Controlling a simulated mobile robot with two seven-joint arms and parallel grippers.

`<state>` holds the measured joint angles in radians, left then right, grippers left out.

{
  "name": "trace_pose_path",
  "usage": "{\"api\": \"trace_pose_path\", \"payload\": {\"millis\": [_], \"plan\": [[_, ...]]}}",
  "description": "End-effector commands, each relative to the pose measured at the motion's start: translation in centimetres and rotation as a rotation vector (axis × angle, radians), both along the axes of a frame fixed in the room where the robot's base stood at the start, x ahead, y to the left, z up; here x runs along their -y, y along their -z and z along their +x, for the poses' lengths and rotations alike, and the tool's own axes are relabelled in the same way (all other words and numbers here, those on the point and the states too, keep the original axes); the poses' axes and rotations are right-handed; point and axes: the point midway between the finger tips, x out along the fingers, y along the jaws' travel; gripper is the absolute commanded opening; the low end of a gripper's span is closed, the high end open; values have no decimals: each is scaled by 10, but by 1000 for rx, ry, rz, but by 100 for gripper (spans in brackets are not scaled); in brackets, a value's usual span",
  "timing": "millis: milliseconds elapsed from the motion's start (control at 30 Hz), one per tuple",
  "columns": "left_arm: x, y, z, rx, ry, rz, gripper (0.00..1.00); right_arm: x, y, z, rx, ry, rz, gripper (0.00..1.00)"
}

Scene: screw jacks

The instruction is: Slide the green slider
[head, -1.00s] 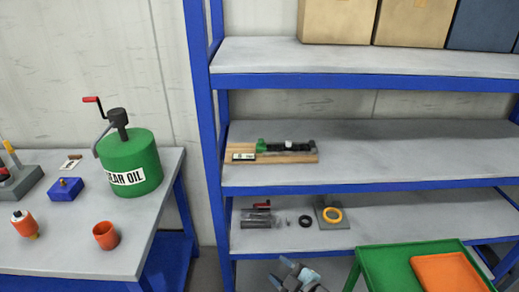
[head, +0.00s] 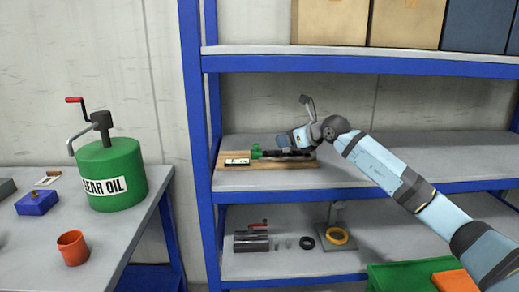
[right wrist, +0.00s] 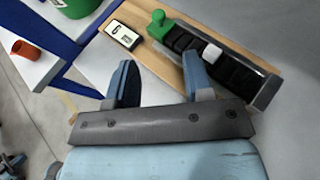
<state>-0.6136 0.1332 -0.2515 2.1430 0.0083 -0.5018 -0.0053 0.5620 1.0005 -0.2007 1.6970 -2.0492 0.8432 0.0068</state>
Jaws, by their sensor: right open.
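The green slider (head: 257,152) sits at the left end of a black rail on a wooden board (head: 270,164) on the middle shelf. In the right wrist view the green slider (right wrist: 160,25) has an upright knob, and a white block (right wrist: 212,53) sits along the black rail (right wrist: 245,75). My right gripper (head: 283,140) reaches in from the right above the rail and hides part of it. In the right wrist view its fingers (right wrist: 157,72) are spread, with nothing between them, on the near side of the slider and rail. My left gripper is not in view.
A small label plate (head: 237,162) lies on the board left of the slider. The upper shelf (head: 300,62) with boxes is overhead, and a blue post (head: 192,120) stands to the left. The shelf right of the board looks clear. A green oil can (head: 112,175) stands on the left table.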

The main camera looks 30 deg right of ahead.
Motion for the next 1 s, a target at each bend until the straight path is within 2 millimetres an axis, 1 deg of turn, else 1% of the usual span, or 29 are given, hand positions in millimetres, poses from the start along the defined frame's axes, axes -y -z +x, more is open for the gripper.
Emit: {"api": "trace_pose_path", "payload": {"millis": [33,300,500,600,700,1000], "plan": [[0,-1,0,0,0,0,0,-4,2,8,1,-3,6,47],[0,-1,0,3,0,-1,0,-17,25,60,-1,-4,7,47],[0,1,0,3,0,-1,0,-25,39,92,0,-4,7,47],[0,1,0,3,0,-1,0,-27,43,102,1,-4,6,47],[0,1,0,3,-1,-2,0,-28,46,108,0,-4,4,47],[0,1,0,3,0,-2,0,-29,47,110,0,-5,3,47]]}}
